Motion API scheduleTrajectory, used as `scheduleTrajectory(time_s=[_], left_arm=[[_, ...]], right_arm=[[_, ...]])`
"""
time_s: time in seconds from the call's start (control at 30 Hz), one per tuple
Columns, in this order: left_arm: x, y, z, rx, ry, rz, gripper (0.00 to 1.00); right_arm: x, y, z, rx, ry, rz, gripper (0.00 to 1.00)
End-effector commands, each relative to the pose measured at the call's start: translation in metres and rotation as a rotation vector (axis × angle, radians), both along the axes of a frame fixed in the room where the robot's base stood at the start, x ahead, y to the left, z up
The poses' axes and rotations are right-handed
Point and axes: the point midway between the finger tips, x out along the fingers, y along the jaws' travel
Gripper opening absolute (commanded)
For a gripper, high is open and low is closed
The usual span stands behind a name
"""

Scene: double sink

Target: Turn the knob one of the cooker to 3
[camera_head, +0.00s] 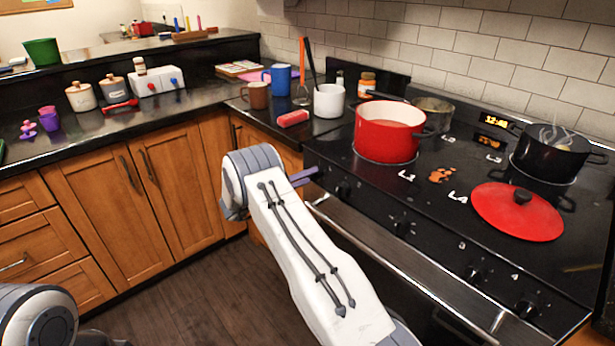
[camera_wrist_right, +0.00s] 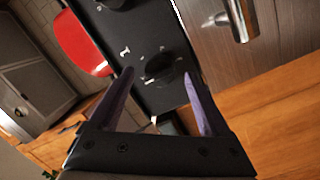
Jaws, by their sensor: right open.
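The black cooker (camera_head: 410,270) stands on the right, with a row of dark knobs along its front panel. The leftmost knob (camera_head: 343,189) is just right of my right gripper (camera_head: 312,175) in the head view. In the right wrist view, my right gripper (camera_wrist_right: 158,74) is open, with a dark knob (camera_wrist_right: 160,67) just beyond and between its purple fingertips. I cannot tell whether the fingers touch it. Small white marks surround this knob, too small to read surely. My left gripper is not in view.
A red pot (camera_head: 388,140) and a red lid (camera_head: 518,215) sit on the cooktop. A black pot (camera_head: 550,158) steams at the right. The oven handle (camera_head: 400,263) runs below the knobs.

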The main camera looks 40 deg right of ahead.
Motion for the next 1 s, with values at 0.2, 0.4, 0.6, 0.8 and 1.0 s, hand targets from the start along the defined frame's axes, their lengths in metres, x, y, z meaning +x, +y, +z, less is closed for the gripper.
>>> scheduleTrajectory(time_s=[0.2,0.4,0.6,0.8,1.0], left_arm=[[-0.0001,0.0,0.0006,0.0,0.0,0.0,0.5],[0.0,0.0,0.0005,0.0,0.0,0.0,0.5],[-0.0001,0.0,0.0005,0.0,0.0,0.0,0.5],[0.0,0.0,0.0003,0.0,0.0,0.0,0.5],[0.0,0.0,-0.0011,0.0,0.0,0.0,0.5]], right_arm=[[-0.0001,-0.0094,-0.0001,0.0,0.0,0.001,0.81],[0.0,-0.0092,0.0,0.0,0.0,0.001,0.78],[0.0001,-0.0089,0.0001,0.001,-0.001,0.002,0.01],[0.0002,-0.0087,-0.0001,0.002,-0.008,0.003,0.0],[0.0003,-0.0084,0.0001,0.006,-0.069,0.003,0.0]])
